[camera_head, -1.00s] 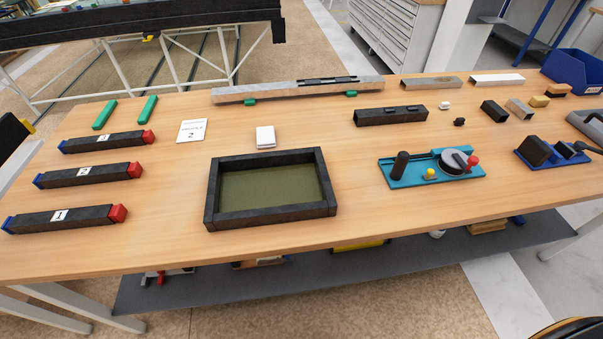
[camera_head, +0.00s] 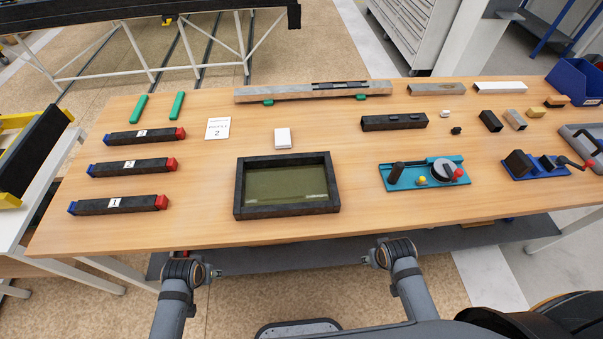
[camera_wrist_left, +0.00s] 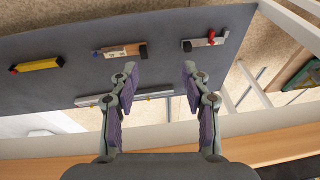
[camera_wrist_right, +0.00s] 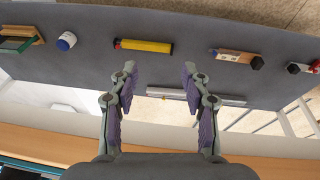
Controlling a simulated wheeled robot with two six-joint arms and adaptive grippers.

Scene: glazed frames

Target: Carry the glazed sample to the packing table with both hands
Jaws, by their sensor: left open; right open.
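The glazed sample, a black rectangular frame (camera_head: 240,192) around a greenish pane (camera_head: 287,186), lies flat on the wooden bench, near its front edge. My left gripper (camera_wrist_left: 159,70) is open and empty. My right gripper (camera_wrist_right: 159,70) is also open and empty. In the head view both arms end just in front of the bench's front edge, one to each side of the sample, apart from it. The fingers are hard to make out there. Both wrist views look down on the lower shelf, and the sample is in neither. I cannot tell which table is the packing table.
The wooden bench (camera_head: 120,232) holds numbered black bars (camera_head: 125,204) at left and a teal fixture (camera_head: 408,183) right of the sample. A white card (camera_head: 283,138) lies behind it. A grey lower shelf (camera_wrist_left: 160,70) bears loose items. A pale table (camera_head: 32,215) stands at far left.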

